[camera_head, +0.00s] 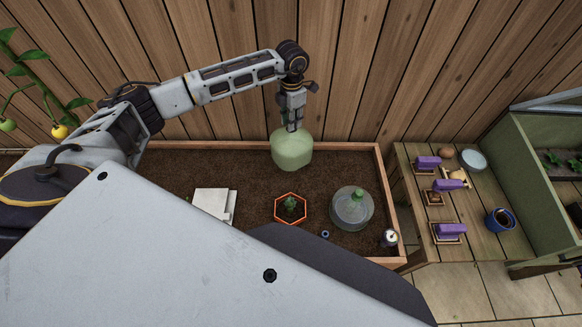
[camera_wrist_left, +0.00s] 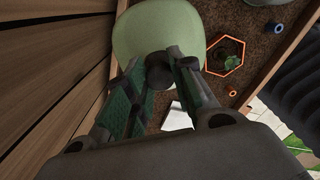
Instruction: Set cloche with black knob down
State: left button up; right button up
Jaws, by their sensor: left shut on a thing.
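The pale green cloche (camera_head: 292,152) is held by its black knob (camera_wrist_left: 159,72) in my left gripper (camera_head: 292,126). The fingers are shut on the knob from above, and the cloche hangs upright below them. In the head view it overlaps the back edge of the planter bed (camera_head: 250,180); I cannot tell whether its rim touches the soil. In the left wrist view the cloche's dome (camera_wrist_left: 158,30) fills the top middle. My right gripper is not in view.
An orange hexagonal ring (camera_head: 276,208) surrounds a small plant in front of the cloche. A clear cloche with a green knob (camera_head: 352,209) stands to its right. A white block (camera_head: 212,205) lies left. Bare soil lies between them. A side bench (camera_head: 470,210) holds purple-handled tools.

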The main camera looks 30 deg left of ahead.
aim_at(291, 139)
pick_arm(q)
jog(key=shift+m, duration=1)
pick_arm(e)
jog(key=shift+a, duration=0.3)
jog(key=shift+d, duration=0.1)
pick_arm(q)
jog(key=shift+f, duration=0.25)
jog(key=shift+f+b, duration=1.15)
jog(key=shift+f, duration=1.05)
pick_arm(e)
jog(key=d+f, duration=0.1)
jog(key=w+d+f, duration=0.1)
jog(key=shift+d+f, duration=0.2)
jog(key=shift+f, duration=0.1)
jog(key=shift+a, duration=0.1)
